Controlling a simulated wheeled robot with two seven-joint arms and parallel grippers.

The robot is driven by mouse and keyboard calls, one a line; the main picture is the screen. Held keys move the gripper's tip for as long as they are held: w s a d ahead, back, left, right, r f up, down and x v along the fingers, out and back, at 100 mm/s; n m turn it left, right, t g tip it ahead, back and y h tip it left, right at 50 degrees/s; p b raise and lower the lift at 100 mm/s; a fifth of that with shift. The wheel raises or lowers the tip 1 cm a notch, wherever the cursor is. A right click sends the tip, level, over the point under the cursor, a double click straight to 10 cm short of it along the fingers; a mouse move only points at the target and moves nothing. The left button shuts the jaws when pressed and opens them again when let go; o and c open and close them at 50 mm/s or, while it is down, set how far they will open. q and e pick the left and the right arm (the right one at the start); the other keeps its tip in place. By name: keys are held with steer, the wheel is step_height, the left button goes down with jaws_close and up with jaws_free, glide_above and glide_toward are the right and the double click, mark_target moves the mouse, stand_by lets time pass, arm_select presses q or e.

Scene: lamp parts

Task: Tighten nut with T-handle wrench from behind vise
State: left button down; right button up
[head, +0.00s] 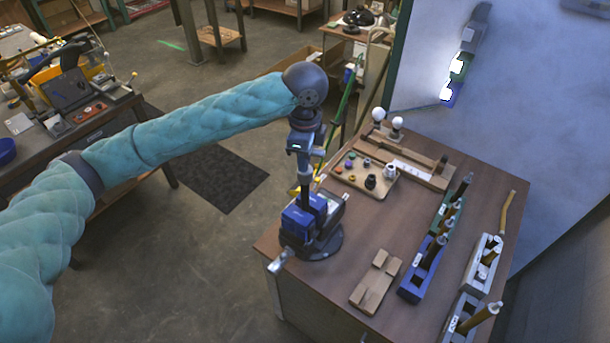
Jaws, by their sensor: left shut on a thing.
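The blue vise (325,237) stands on the near left corner of the wooden bench. My left arm comes in from the left, and my left gripper (305,184) points down just above and behind the vise jaws. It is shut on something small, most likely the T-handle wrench. Yellow bits show on both sides of the fingers, but I cannot tell the wrench's full shape. The nut is not visible; the vise and gripper hide that spot. My right gripper is not in view.
On the bench (430,290) are a wooden tray (354,182) of small parts, two white bulbs, a notched wooden block (375,283), and several blue, green and grey holders with upright tools at the right. A wall stands behind.

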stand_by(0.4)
arm_select(q)
steer(key=shift+m, duration=1.8)
steer(key=shift+m, duration=1.7)
steer(key=shift+m, duration=1.7)
